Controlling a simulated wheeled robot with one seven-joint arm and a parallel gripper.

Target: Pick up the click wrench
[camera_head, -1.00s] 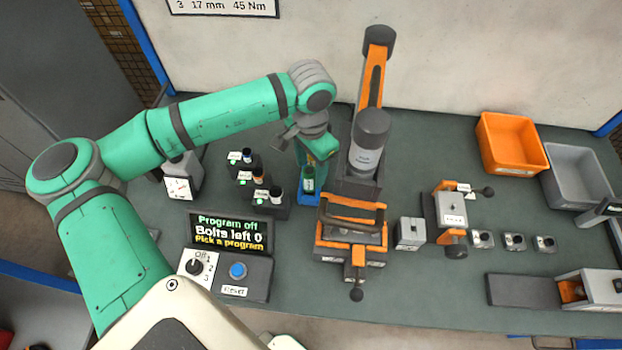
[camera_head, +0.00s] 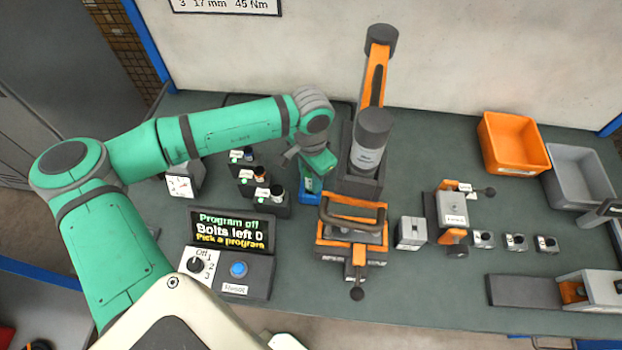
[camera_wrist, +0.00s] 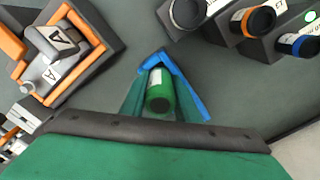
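The click wrench shows as a green round handle with a dark end (camera_wrist: 159,98) in the wrist view, standing in a blue holder (camera_wrist: 196,90). In the head view the blue holder (camera_head: 309,197) stands left of the grey column, and a bit of the green handle (camera_head: 307,184) shows. My gripper (camera_wrist: 160,88) is over the holder, its two green fingers on either side of the handle. The fingers look open, with narrow gaps to the handle. In the head view my gripper (camera_head: 316,166) hides most of the handle.
Several sockets in labelled dark blocks (camera_head: 262,189) stand close left of the holder. A grey column with a grey cylinder (camera_head: 368,145) stands close right. An orange clamp fixture (camera_head: 350,235) is in front, and the program panel (camera_head: 230,235) front left. An orange bin (camera_head: 512,145) is far right.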

